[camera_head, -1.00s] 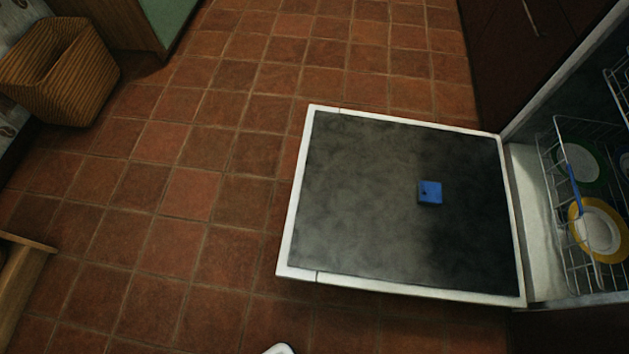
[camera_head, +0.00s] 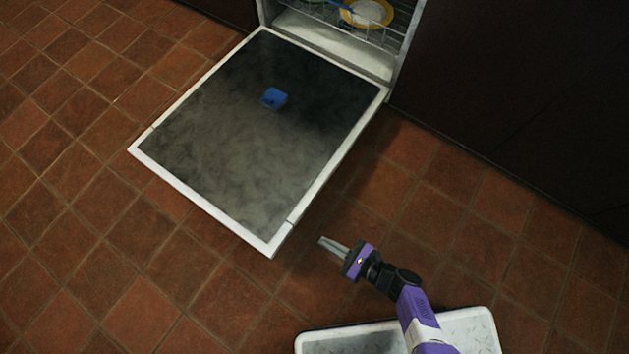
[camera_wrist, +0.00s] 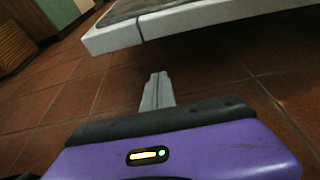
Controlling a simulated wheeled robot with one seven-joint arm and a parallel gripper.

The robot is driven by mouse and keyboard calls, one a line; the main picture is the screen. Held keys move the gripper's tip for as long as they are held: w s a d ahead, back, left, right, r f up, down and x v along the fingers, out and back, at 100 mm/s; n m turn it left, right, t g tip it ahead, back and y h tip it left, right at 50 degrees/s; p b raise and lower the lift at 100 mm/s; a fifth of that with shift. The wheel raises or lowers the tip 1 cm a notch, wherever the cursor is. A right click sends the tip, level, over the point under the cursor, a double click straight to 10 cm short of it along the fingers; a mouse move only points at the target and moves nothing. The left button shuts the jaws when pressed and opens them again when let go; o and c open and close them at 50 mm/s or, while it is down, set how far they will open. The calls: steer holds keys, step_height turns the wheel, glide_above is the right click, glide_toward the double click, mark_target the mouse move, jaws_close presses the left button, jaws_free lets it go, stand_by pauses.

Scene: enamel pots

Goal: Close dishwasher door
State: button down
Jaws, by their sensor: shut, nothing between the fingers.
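The dishwasher door (camera_head: 240,150) hangs fully open and lies about flat above the floor, dark inside with a white rim. Its near corner and white edge also show in the wrist view (camera_wrist: 190,20). The dishwasher (camera_head: 335,45) opening is at the top of the head view.
A rack (camera_head: 320,12) with a yellow-rimmed plate (camera_head: 366,12) sits in the dishwasher. Dark cabinet fronts (camera_head: 510,90) stand to the right. Tiled floor (camera_head: 70,220) is clear left of the door. A wicker basket (camera_wrist: 14,50) shows at the wrist view's left.

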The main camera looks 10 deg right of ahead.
steer(key=b+x, duration=0.1)
steer(key=x, duration=0.2)
steer(key=b+x, duration=0.2)
steer(key=x, duration=0.1)
steer(key=b+x, duration=0.1)
steer(key=x, duration=0.2)
steer(key=shift+a+f+b, duration=0.2)
steer(key=shift+f+b, duration=0.2)
steer(key=shift+r+p, duration=0.3)
steer(key=shift+r, duration=0.2)
steer(key=shift+w+d+r, duration=0.1)
steer(key=shift+w+r, duration=0.05)
steer(key=shift+r, duration=1.6)
